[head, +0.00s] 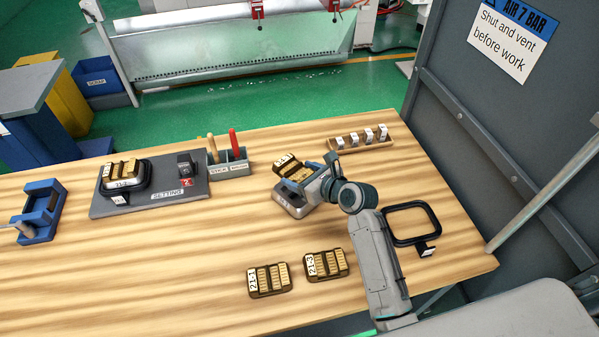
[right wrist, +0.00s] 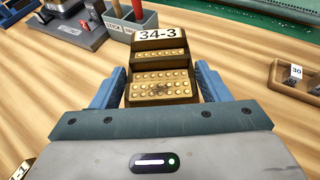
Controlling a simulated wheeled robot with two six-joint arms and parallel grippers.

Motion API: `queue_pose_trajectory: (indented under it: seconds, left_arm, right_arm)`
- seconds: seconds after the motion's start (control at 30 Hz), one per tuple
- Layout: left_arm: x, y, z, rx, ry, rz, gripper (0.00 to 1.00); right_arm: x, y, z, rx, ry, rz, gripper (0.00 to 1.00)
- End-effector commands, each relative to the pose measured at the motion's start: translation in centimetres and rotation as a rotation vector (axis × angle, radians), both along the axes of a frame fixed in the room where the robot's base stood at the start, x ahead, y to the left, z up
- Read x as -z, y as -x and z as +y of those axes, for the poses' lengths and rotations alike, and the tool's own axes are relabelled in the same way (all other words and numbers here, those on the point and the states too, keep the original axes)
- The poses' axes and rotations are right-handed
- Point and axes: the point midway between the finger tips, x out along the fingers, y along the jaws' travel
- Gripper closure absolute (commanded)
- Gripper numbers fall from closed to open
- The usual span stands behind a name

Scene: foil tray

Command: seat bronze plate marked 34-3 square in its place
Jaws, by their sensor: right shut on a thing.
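The bronze plate marked 34-3 (right wrist: 161,70) sits between the blue fingers of my right gripper (right wrist: 162,88). It has a white label and stepped faces with rows of round studs. In the head view the plate (head: 286,163) shows at the far side of my right gripper (head: 296,178), which is shut on it. My left gripper is not in view.
A grey board marked SETTING (head: 150,197) carries a black-framed block with bronze pieces. Plates 21-1 (head: 268,280) and 21-3 (head: 325,264) lie in front. A black frame (head: 411,222), number-tag tray (head: 358,140), tool box (head: 229,166) and blue holder (head: 40,212) stand around.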

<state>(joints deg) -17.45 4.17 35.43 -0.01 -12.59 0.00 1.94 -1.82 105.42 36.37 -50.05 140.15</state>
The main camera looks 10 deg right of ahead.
Motion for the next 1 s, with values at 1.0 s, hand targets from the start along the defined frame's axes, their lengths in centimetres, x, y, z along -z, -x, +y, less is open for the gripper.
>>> queue_pose_trajectory:
  seconds: [1.0]
  left_arm:
    - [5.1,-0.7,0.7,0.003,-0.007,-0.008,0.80]
  right_arm:
    - [5.9,0.0,0.0,0.001,-0.003,-0.001,0.71]
